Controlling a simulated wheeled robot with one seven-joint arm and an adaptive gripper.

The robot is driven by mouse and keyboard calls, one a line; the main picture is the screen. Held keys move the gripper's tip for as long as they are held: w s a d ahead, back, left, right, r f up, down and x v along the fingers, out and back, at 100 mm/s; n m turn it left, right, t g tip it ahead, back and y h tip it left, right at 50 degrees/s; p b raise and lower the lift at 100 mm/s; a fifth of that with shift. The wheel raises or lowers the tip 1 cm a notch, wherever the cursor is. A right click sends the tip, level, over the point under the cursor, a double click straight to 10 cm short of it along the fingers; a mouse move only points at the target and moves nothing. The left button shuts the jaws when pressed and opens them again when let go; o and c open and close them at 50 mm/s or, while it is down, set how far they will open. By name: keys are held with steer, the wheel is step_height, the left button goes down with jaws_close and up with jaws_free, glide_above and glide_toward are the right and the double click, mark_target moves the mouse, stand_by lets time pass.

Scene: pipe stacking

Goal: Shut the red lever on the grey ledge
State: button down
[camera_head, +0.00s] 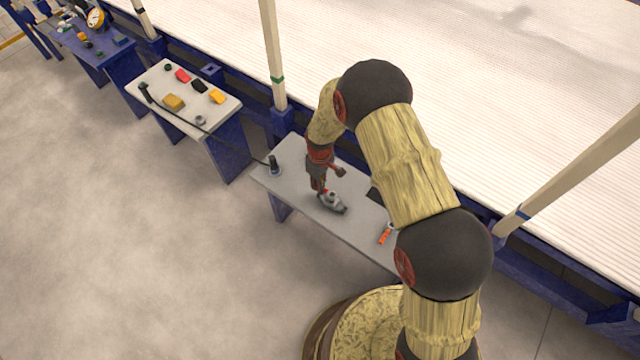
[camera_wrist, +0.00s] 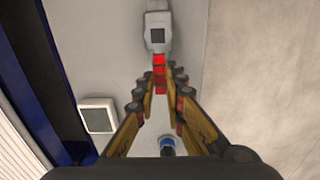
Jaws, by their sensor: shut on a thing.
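The grey ledge (camera_head: 288,205) is a narrow pale table beside the blue frame. A grey valve-like body (camera_head: 334,203) sits on it and shows at the top of the wrist view (camera_wrist: 157,36). Its red lever (camera_wrist: 160,76) points from the body down between my fingers. My gripper (camera_head: 321,193) is low over the ledge. In the wrist view my gripper (camera_wrist: 160,86) has a finger on each side of the lever, shut on it. The fingers hide part of the lever's sides; exact contact is hard to see.
A dark upright fitting (camera_head: 274,166) with a black hose stands at the ledge's left end. An orange-red item (camera_head: 386,234) lies toward the right. A square grey-faced box (camera_wrist: 98,115) is left of my fingers in the wrist view.

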steer(key=shift+w+d, duration=0.1)
stand_by(0.5)
steer(key=d+m+p, duration=0.5)
steer(key=d+m, duration=0.2)
steer(key=m, duration=1.1)
steer(key=shift+w+d+p, duration=0.2)
steer(key=shift+w+p, duration=0.1)
steer(key=shift+w, duration=0.1)
steer(key=c, duration=1.9)
jaws_free()
steer(key=shift+o, duration=0.3)
step_height(320, 180, up, 12)
